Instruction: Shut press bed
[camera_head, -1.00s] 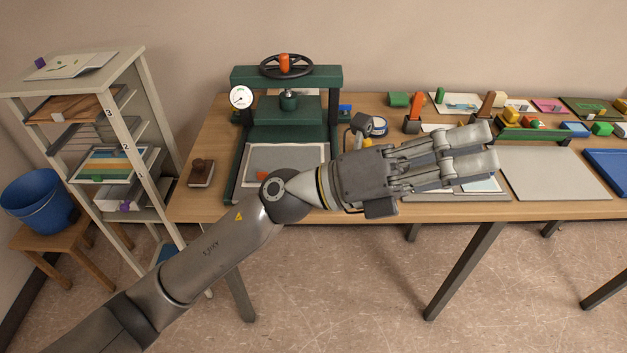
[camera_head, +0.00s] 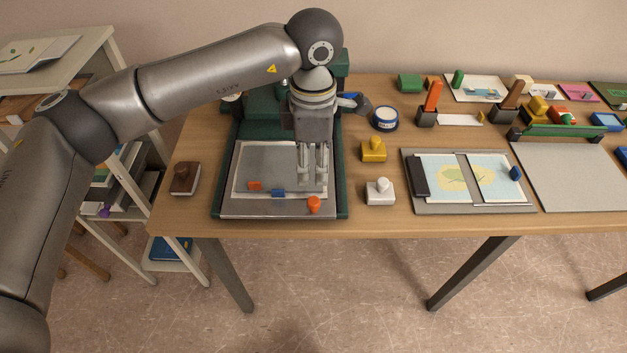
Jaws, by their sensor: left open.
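The press bed (camera_head: 240,210) is a grey plate between the green side rails of the press (camera_head: 342,195), pulled out toward the table's front edge. A pale sheet (camera_head: 245,168) lies on it, with a small orange block (camera_head: 254,185) and a small blue block (camera_head: 278,192). An orange knob (camera_head: 314,204) stands at the bed's front right. My left gripper (camera_head: 313,182) points down over the right part of the bed, just behind the knob, open and holding nothing. Whether its fingertips touch the bed, I cannot tell. My arm hides most of the press's upper part. My right gripper is out of view.
A brown stamp (camera_head: 185,178) lies left of the press. A yellow stamp (camera_head: 374,150) and a white stamp (camera_head: 380,191) stand close to its right. A grey board with map sheets (camera_head: 432,209) lies farther right. Shelves (camera_head: 112,60) stand at the left.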

